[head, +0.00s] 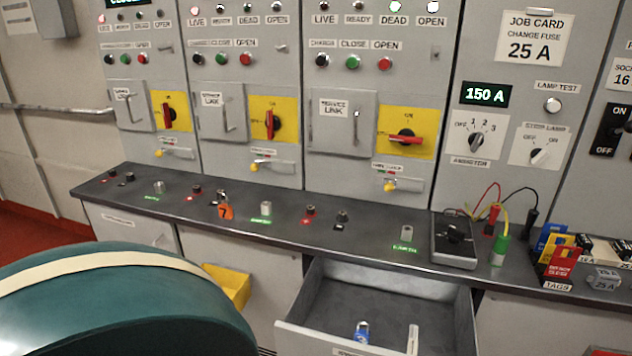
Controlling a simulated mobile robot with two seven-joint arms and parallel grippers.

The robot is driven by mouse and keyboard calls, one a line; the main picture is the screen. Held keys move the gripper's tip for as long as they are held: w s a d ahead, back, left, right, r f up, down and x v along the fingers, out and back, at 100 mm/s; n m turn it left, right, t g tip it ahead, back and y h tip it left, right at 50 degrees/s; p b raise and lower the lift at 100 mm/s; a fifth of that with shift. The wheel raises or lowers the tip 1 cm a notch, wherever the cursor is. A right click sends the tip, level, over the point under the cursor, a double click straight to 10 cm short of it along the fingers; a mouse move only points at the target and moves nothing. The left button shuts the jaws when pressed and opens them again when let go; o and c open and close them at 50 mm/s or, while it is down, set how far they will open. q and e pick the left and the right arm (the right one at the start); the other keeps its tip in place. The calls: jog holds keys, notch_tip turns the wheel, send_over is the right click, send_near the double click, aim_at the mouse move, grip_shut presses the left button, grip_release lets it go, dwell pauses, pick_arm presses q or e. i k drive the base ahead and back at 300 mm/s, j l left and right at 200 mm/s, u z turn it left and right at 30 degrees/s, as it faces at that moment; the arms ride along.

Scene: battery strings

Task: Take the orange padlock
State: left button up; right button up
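A small orange thing (226,212) marked with a dark 7 is on the dark bench ledge (140,200), left of the middle in the head view. It looks like the orange padlock. A metal piece shows at its top, by a small post or terminal. I cannot tell whether its shackle is closed or around that post. Neither of my grippers is in view.
A drawer (290,338) stands open below the ledge, with a blue padlock (362,333) inside. A black meter box (453,238) with leads and a tag holder (560,268) are at right. A yellow bin (228,284) is below. A teal rounded shape hides the lower left.

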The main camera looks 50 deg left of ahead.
aim_at(225, 211)
jog(key=u, duration=2.15)
jog(key=i+j, duration=0.3)
